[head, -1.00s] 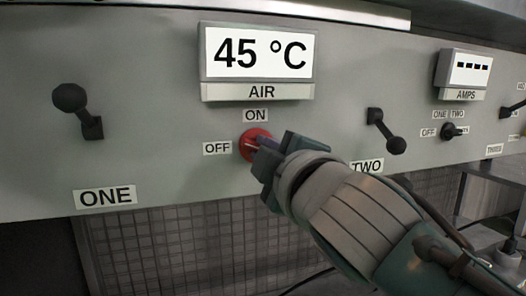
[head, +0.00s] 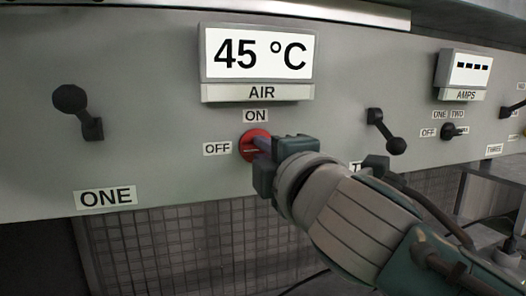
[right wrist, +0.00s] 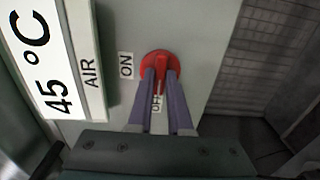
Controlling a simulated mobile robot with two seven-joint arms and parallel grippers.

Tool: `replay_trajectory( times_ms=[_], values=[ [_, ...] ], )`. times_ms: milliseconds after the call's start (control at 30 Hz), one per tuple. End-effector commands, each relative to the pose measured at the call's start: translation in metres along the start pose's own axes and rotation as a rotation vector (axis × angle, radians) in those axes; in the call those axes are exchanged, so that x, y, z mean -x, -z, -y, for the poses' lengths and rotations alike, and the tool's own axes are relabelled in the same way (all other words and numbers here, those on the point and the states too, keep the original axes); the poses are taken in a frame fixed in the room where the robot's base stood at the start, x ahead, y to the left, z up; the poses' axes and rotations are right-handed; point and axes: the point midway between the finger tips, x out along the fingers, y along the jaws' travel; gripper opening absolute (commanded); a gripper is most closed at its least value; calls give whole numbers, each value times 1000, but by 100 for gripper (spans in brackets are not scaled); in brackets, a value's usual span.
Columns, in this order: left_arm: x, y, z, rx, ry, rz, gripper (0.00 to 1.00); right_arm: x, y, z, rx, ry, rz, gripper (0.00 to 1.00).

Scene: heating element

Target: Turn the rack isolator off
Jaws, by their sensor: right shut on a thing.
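The rack isolator is a red round knob (head: 250,146) on the grey panel below the AIR display. The ON label (head: 255,116) is above it and the OFF label (head: 217,149) is to its left. In the right wrist view the knob (right wrist: 160,62) has a raised red bar that points toward the OFF label (right wrist: 157,103). My right gripper (head: 262,146) is at the knob, its fingers shut on either side of the bar. Its fingertips also show in the right wrist view (right wrist: 160,80). The fingers hide part of the knob. My left gripper is out of view.
Black levers stand out on the panel, one above the ONE label (head: 105,197) at left and another (head: 386,132) right of the gripper. A small AMPS selector (head: 454,130) is further right. Mesh (head: 160,245) lies below the panel.

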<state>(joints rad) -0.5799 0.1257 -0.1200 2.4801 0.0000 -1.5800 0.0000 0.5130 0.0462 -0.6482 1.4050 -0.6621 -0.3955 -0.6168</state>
Motion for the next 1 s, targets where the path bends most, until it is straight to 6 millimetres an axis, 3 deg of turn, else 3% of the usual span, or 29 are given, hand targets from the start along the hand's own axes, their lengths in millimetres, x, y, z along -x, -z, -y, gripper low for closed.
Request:
replay_trajectory(
  times_ms=[200,233,467,767,1000],
  values=[
    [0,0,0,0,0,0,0,0,0,0,5,-1,0,0],
    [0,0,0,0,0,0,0,0,0,0,4,-1,0,21],
    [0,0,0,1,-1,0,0,0,0,0,2,0,0,47],
    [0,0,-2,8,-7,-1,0,1,0,0,1,0,0,48],
    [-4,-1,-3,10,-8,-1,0,24,0,2,2,0,-1,48]
  ],
)
